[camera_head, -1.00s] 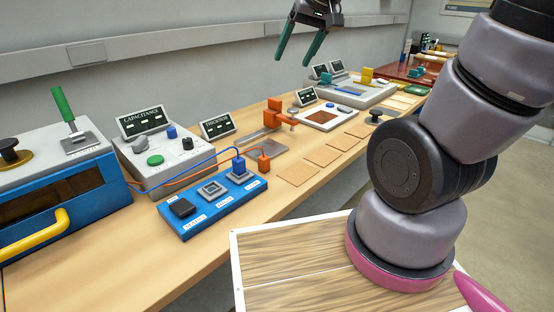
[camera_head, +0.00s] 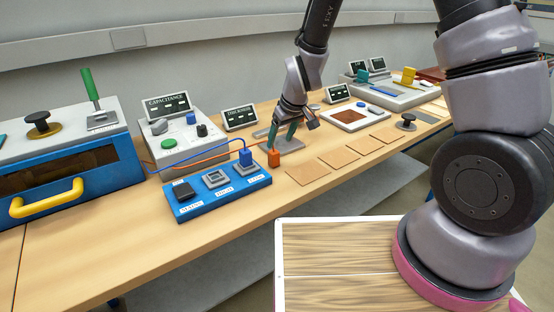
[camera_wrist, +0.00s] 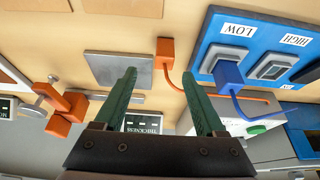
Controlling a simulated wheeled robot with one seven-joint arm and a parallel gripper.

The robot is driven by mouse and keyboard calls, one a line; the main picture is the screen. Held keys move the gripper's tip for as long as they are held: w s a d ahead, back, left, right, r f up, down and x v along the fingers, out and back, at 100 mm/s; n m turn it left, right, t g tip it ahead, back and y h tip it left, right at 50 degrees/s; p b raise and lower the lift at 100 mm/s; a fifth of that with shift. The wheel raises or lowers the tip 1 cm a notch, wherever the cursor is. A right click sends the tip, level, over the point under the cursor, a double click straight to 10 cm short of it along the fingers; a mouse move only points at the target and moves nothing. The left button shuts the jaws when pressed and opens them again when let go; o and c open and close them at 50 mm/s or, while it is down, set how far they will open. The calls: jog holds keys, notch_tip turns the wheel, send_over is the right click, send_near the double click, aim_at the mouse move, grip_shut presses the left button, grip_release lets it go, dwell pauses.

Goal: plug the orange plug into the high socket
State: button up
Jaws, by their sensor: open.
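The orange plug (camera_head: 273,158) stands on the bench just right of the blue socket panel (camera_head: 200,205). In the wrist view the orange plug (camera_wrist: 166,52) appears beyond and between my fingertips, its orange cable trailing to the right. My gripper (camera_head: 291,133) is open and empty, reaching down behind and to the right of the plug. Its two green fingers also show in the wrist view (camera_wrist: 160,85), apart from the plug. The high socket (camera_head: 215,178) is the grey middle one and is empty. A blue plug (camera_head: 245,158) sits in the low socket beside it.
The capacitance meter (camera_head: 175,145) stands behind the panel, with cables running near the plug. A grey plate (camera_head: 316,146) lies close to my gripper. Several tan squares (camera_head: 309,173) lie along the bench front. An orange clamp-like piece (camera_wrist: 62,110) shows at left in the wrist view.

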aim_at(275, 152)
jog(key=x, duration=0.3)
jog(key=shift+s+x, duration=0.2)
jog(key=shift+x, duration=1.1)
jog(key=shift+s+x, duration=0.15)
jog(key=shift+x, duration=1.15)
jog(key=shift+a+f, duration=0.1)
jog(key=shift+a, duration=0.1)
grip_shut()
